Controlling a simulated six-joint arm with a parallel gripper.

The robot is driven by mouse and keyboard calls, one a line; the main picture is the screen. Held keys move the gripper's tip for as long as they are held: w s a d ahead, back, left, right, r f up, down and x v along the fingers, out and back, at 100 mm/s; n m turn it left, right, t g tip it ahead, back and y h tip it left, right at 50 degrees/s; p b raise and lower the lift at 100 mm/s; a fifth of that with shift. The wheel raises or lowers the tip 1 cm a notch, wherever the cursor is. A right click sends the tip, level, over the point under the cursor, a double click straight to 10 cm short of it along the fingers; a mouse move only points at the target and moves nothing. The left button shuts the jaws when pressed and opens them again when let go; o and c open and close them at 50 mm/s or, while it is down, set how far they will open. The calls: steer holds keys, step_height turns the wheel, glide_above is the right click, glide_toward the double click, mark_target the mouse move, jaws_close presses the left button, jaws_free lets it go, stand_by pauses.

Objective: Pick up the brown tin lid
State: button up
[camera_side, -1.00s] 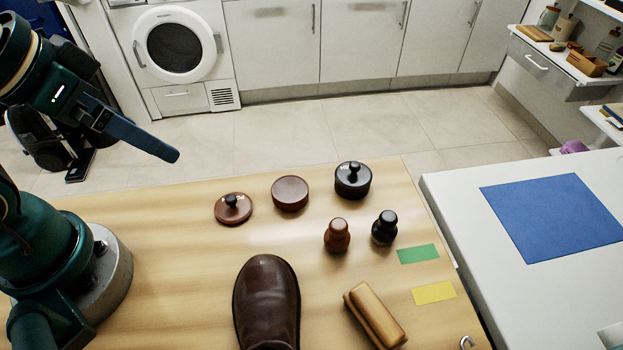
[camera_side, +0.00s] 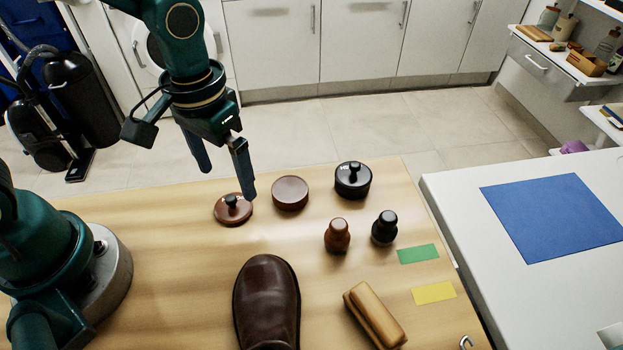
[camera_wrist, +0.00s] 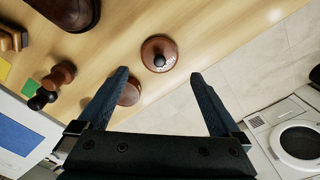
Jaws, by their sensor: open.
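The brown tin lid (camera_side: 233,213) lies flat on the wooden table, a brown disc with a black knob on top. In the wrist view the lid (camera_wrist: 159,54) is ahead of the fingertips, about midway between their lines. My gripper (camera_side: 226,186) is open and empty, pointing down above the lid and apart from it. In the wrist view my gripper (camera_wrist: 160,73) shows two blue fingers spread wide. A brown round tin (camera_side: 290,193) without a knob stands just right of the lid; in the wrist view the left finger partly hides it.
Green (camera_side: 418,254) and yellow (camera_side: 433,293) patches lie at right. A white table with a blue mat (camera_side: 551,217) is beyond.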

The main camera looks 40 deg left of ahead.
mark_target(230, 198)
steer(key=shift+s+f, duration=0.2)
steer(key=shift+f, duration=2.6)
steer(key=c, duration=1.2)
steer(key=shift+c, duration=0.2)
steer(key=shift+r, duration=0.15)
